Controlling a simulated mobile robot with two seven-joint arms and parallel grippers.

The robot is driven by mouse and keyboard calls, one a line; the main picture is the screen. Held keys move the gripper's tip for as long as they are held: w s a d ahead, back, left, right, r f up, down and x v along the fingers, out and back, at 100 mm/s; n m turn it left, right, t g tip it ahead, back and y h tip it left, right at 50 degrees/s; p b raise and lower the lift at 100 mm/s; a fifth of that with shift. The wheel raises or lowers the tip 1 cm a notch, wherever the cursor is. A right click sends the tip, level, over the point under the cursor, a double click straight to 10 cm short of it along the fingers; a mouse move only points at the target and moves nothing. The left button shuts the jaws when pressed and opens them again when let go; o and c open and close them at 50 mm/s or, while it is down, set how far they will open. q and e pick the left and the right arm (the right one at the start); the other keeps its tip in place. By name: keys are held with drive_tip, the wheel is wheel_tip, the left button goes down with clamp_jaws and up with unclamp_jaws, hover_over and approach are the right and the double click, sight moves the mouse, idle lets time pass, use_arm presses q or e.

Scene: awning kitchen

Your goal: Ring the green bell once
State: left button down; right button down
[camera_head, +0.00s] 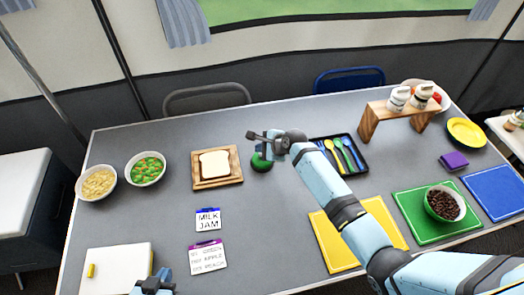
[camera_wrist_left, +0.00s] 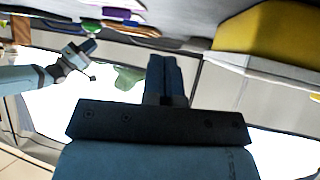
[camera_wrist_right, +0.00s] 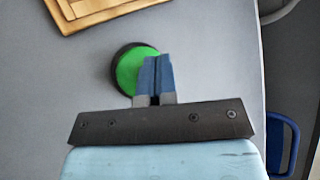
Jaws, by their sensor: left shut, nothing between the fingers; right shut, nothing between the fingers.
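The green bell (camera_head: 261,162) sits on the grey table, right of the bread board, partly hidden by my right gripper (camera_head: 262,137) in the head view. In the right wrist view the bell (camera_wrist_right: 127,70) is a green disc with a dark rim. My right gripper (camera_wrist_right: 155,62) is shut and empty, its fingertips overlapping the bell's right part; I cannot tell whether they touch it. My left gripper (camera_wrist_left: 165,62) is shut and empty. It is low at the table's front edge, far from the bell, with only part of that arm (camera_head: 153,283) showing in the head view.
A wooden board with bread (camera_head: 215,167) lies left of the bell. A black tray of coloured utensils (camera_head: 338,157) lies to its right. The table in front of the bell is clear.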

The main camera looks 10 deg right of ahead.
use_arm(q)
drive_tip(key=shift+r+p, duration=0.7)
drive_tip(key=shift+r, duration=0.3)
use_arm(e)
drive_tip(key=shift+r, duration=0.7)
